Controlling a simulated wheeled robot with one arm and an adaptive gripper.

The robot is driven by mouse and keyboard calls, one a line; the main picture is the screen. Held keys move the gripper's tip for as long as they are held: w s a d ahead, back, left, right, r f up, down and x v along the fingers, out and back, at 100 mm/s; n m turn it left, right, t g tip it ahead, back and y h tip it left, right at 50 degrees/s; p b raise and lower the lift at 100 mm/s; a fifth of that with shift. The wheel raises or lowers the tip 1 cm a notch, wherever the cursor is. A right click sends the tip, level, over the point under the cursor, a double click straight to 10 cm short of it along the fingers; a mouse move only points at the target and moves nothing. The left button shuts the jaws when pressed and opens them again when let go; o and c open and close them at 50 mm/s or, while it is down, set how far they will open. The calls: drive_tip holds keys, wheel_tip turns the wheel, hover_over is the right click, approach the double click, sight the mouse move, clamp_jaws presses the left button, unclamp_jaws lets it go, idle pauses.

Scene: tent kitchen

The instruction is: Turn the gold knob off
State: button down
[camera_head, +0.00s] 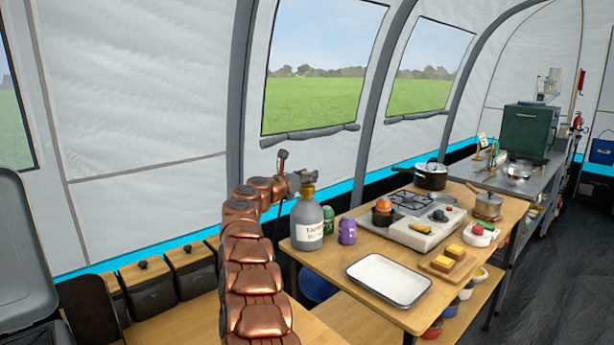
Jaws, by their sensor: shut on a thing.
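A grey gas bottle (308,226) with a white label stands upright at the left end of the wooden table. The gold knob (307,191) is at the top of the bottle, partly hidden by my gripper. My gripper (308,178) is directly above the bottle's neck, shut on the gold knob. The fingertips are small here, and the knob's turn angle cannot be told.
Right of the bottle stand a green canister (328,219) and a purple one (347,231). A white tray (388,280) lies in front. A camping stove (410,232), a black pot (431,177) and a bread board (450,266) fill the table's right part.

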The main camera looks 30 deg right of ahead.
drive_tip(key=c, duration=0.7)
unclamp_jaws()
drive_tip(key=shift+c, duration=0.2)
drive_tip(key=shift+a, duration=0.1)
drive_tip(key=shift+a+r, duration=0.1)
drive_tip(key=shift+a, duration=0.35)
drive_tip(key=v, duration=1.1)
drive_tip(key=shift+s+d, duration=0.1)
drive_tip(key=shift+s, duration=0.05)
